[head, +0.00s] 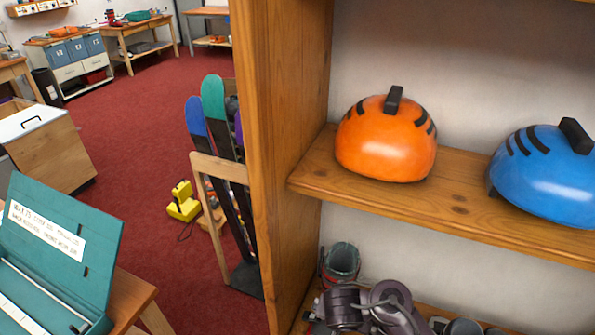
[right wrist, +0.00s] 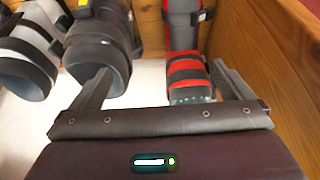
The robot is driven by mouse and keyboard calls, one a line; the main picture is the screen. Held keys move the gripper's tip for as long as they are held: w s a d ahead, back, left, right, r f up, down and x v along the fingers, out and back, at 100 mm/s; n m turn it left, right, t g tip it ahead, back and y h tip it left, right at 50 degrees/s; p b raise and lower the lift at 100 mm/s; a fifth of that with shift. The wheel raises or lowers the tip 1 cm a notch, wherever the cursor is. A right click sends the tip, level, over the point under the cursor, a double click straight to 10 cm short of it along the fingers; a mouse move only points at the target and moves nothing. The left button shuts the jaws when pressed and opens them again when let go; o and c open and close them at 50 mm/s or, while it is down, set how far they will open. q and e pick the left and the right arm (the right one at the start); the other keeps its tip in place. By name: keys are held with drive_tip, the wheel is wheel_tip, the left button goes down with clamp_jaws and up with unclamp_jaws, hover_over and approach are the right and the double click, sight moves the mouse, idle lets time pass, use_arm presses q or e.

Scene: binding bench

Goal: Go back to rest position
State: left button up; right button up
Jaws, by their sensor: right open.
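My right gripper (right wrist: 164,84) shows in the right wrist view with its two fingers spread wide apart and nothing held between them. A pale surface shows in the gap. A dark grey boot-like thing (right wrist: 97,50) is beyond the left finger, and a black thing with red bands (right wrist: 187,72) is beyond the right finger. I cannot tell whether either finger touches them. In the head view, grey-purple rounded parts that look like my right arm show at the bottom by the lower shelf; the gripper itself cannot be made out there. My left gripper is not in view.
A wooden shelf unit (head: 277,130) fills the right side. An orange helmet (head: 385,145) and a blue helmet (head: 548,180) sit on its middle shelf. Skis (head: 213,105) stand in a rack left of it. A teal case (head: 65,235) stands open at lower left. Red floor (head: 130,130) is partly clear.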

drive_tip(key=s+d+f+n+g+y+b, duration=0.1)
drive_tip(key=s+f+g+y+b, duration=0.35)
drive_tip(key=f, duration=1.15)
drive_tip(key=s+f+n+t+b, duration=0.15)
drive_tip(key=s+f, duration=0.65)
drive_tip(key=f, duration=0.8)
use_arm(q)
wheel_tip(320, 180, down, 9)
drive_tip(key=b, duration=0.2)
drive_tip(key=shift+w+b, duration=0.3)
drive_tip(key=shift+b, duration=0.1)
use_arm(e)
drive_tip(key=s+d+f+n+h, duration=0.1)
drive_tip(key=s+d+f+n, duration=0.1)
drive_tip(key=s+d+f, duration=0.3)
drive_tip(key=s+d+f+n+h, duration=0.1)
drive_tip(key=s+d+f, duration=0.5)
drive_tip(key=s+f, duration=0.6)
drive_tip(key=s+n, duration=0.1)
drive_tip(key=s, duration=0.3)
drive_tip(key=shift+s+d+h, duration=0.15)
drive_tip(key=shift+s+h, duration=0.15)
drive_tip(key=shift+h, duration=0.05)
use_arm(q)
drive_tip(key=shift+r, duration=0.1)
use_arm(e)
drive_tip(key=shift+n, duration=0.25)
